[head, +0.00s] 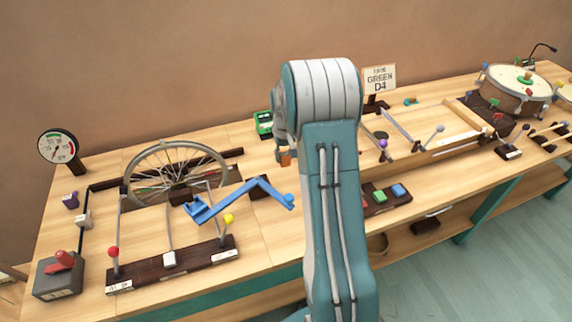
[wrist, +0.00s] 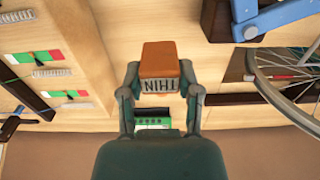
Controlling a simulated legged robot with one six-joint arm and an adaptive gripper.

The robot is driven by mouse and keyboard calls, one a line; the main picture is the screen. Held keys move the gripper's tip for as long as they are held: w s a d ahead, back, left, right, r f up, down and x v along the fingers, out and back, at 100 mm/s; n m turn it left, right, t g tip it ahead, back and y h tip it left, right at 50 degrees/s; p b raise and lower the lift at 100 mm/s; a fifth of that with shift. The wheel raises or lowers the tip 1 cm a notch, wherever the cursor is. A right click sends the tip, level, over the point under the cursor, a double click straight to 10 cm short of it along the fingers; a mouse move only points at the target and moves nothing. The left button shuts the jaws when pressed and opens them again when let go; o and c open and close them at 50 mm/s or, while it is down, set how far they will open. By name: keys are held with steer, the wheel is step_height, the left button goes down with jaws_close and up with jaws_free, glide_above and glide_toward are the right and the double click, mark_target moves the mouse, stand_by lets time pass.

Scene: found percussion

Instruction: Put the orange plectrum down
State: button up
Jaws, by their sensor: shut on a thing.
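The orange plectrum (wrist: 160,58) is a small block with a pale band marked "THIN". My gripper (wrist: 160,78) is shut on it, with one finger on each side in the wrist view. In the head view the plectrum (head: 285,159) shows as a small orange patch below my gripper (head: 283,152), left of my arm. My arm hides part of the bench behind it. I cannot tell whether the plectrum touches the wooden bench (head: 262,232) or hangs above it.
A green box (head: 264,123) stands close behind my gripper. A spoked wheel (head: 150,150) and a blue crank (head: 238,196) stand to the left. A dark tray with coloured blocks (head: 378,208) and a drum (head: 515,88) are to the right. Bare wood shows at the front.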

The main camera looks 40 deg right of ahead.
steer(key=f, duration=0.1)
steer(key=w+d+f, duration=0.2)
steer(key=f, duration=0.1)
steer(key=shift+w+d+f, duration=0.1)
steer(key=shift+w, duration=0.1)
steer(key=shift+w+f, duration=0.25)
steer(key=shift+f, duration=0.1)
steer(key=shift+w+f, duration=0.2)
steer(key=shift+f, duration=0.1)
step_height(320, 180, down, 3)
steer(key=shift+d+r, duration=0.1)
steer(key=shift+r, duration=0.1)
steer(key=shift+d+f, duration=0.2)
steer(key=shift+d, duration=0.05)
steer(key=shift+a, duration=0.1)
steer(key=o, duration=1)
steer(key=shift+a, duration=0.15)
